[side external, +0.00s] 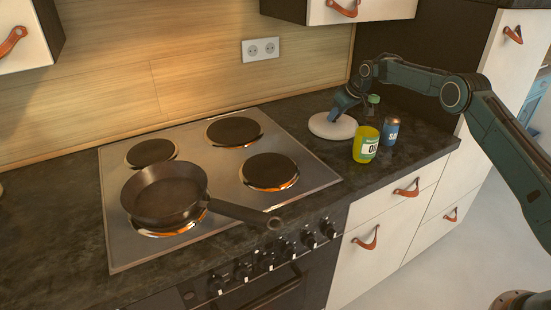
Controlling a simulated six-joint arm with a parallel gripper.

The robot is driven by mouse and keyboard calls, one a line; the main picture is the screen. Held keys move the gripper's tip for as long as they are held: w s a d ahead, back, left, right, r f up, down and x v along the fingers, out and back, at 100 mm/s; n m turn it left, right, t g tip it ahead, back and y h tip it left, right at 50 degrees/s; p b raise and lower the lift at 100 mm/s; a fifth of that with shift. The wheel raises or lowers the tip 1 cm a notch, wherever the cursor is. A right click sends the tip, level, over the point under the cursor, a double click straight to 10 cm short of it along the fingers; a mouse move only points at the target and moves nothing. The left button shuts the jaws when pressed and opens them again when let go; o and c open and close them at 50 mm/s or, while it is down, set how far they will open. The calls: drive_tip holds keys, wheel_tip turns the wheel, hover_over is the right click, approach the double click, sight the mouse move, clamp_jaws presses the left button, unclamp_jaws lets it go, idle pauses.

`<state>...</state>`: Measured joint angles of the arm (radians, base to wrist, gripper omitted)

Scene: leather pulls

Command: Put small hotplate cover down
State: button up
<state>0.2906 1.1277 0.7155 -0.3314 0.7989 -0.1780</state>
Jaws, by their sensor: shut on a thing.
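A round white hotplate cover (321,127) is low over the dark countertop, right of the cooktop. It looks nearly flat; I cannot tell whether it touches the counter. My gripper (334,117) reaches down to the top of the cover near its middle and is shut on it. The fingertips and the grasped part are too small to see clearly.
The steel cooktop (225,162) has several bare hotplates and a black frying pan (165,195) at front left. A wall socket (260,49) is behind.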

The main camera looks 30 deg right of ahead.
drive_tip(key=o, duration=1)
drive_tip(key=shift+f, duration=0.1)
drive_tip(key=shift+v, duration=0.95)
drive_tip(key=v, duration=1)
drive_tip(key=shift+r, duration=0.25)
